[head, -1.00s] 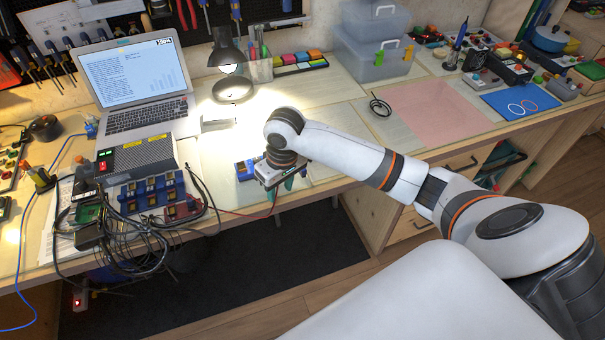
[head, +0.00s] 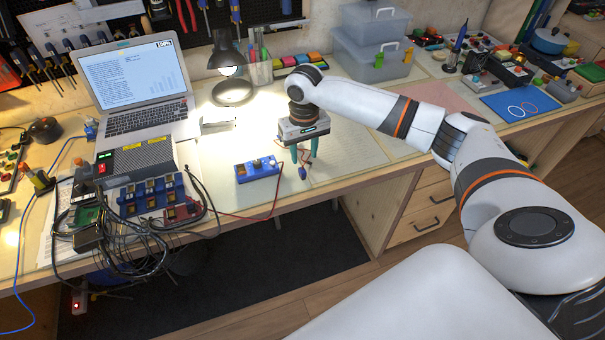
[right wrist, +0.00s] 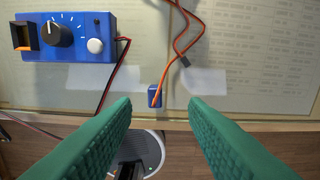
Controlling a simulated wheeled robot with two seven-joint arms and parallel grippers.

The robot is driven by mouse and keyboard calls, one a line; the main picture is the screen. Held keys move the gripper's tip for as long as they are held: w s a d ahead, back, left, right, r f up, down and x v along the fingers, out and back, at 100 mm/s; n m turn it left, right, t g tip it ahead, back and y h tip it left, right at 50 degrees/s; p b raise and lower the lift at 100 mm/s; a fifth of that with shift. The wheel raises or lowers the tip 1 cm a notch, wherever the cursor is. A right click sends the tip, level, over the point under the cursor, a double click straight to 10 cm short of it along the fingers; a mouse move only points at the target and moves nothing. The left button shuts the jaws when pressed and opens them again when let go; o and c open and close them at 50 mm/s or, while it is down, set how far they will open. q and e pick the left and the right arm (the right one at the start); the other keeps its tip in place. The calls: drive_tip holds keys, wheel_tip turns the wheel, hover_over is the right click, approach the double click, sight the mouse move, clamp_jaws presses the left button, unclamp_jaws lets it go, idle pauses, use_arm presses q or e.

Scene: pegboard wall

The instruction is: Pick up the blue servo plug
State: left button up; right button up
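The blue servo plug appears as a small blue block (right wrist: 155,96) with an orange wire, lying near the table's front edge in the right wrist view. In the head view it shows as a small blue spot (head: 302,173) just below the fingertips. My right gripper (head: 302,159) is open and empty, pointing down over it. In the right wrist view its green fingers (right wrist: 160,105) are wide apart, with the blue block seen in the gap between the tips. It appears apart from both fingers. My left gripper is not in view.
A blue control box (head: 257,170) with knobs and a red-black cable stands left of the right gripper. Red-orange wire with a dark connector (right wrist: 185,61) lies beyond the block. A laptop (head: 135,85), lamp (head: 228,65) and tangled cables occupy the left. The table's front edge is close.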

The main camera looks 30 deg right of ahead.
sight(302, 170)
drive_tip(key=f, duration=0.5)
drive_tip(key=shift+s+a, duration=0.15)
drive_tip(key=shift+a, duration=0.2)
clamp_jaws()
